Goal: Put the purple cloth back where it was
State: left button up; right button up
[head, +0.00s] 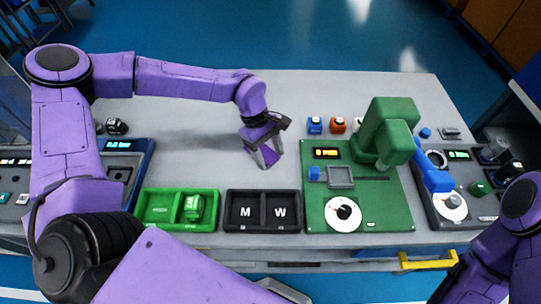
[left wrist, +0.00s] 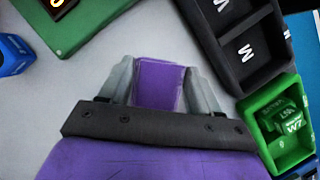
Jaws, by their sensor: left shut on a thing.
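My left gripper (head: 268,160) is above the grey table, behind the black tray in the head view, with its fingers pointing down. It is shut on the purple cloth (left wrist: 160,84), a small flat purple piece between the two grey fingers. The cloth also shows between the fingertips in the head view (head: 269,156). The black two-compartment tray (head: 262,228), marked M and W, looks empty. My right arm shows at the lower right, but its gripper is not in view.
A green tray (head: 149,225) holds a green block (head: 193,208) in its right compartment. A green machine (head: 385,135) on a green board (head: 398,215) stands to the right.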

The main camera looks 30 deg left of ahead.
aim_at(270, 157)
pick_arm(q)
jog(key=f, duration=0.2)
jog(key=w+f, duration=0.1)
jog(key=f, duration=0.1)
jog(key=shift+a+f+p, duration=0.1)
jog(key=shift+p, duration=0.2)
jog(key=shift+f, duration=0.3)
jog(key=o, duration=1)
jog(key=shift+w, duration=0.1)
jog(key=shift+a+r, duration=0.1)
jog(key=shift+r, duration=0.35)
jog(key=b+v, duration=0.1)
jog(key=v, duration=0.9)
jog(key=shift+a+r+b, duration=0.1)
jog(key=shift+r+b, duration=0.2)
jog(key=shift+r, duration=0.05)
jog(key=shift+a+r, duration=0.15)
jog(key=shift+r, duration=0.2)
